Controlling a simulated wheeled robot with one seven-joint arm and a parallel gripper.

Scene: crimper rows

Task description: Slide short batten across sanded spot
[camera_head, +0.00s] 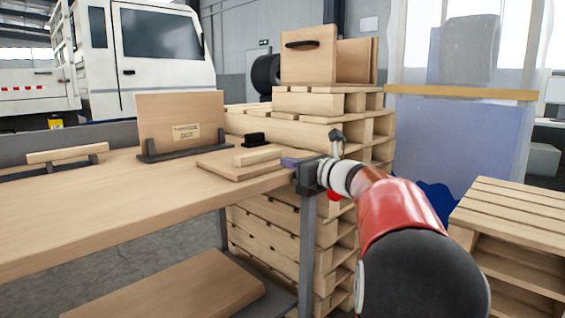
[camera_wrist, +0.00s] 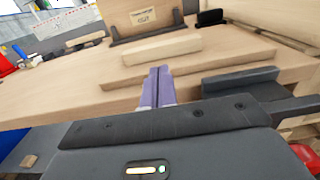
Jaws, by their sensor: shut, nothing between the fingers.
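A short pale wooden batten (camera_head: 257,155) lies on a flat board (camera_head: 228,170) near the right end of the workbench. In the wrist view the batten (camera_wrist: 162,48) lies across the far part of the board (camera_wrist: 118,84). My gripper (camera_head: 286,161) has purple fingers and is shut, with nothing between them. It is on the right of the batten in the head view. In the wrist view the fingertips (camera_wrist: 160,68) are at the board's near side, apart from the batten. I cannot make out a distinct sanded spot.
A labelled upright panel (camera_head: 180,115) stands in a dark holder behind the board. A small black block (camera_head: 253,139) is behind the batten. Another batten (camera_head: 67,153) rests on dark supports at left. Stacked pallets (camera_head: 330,130) stand beyond the workbench (camera_head: 90,205).

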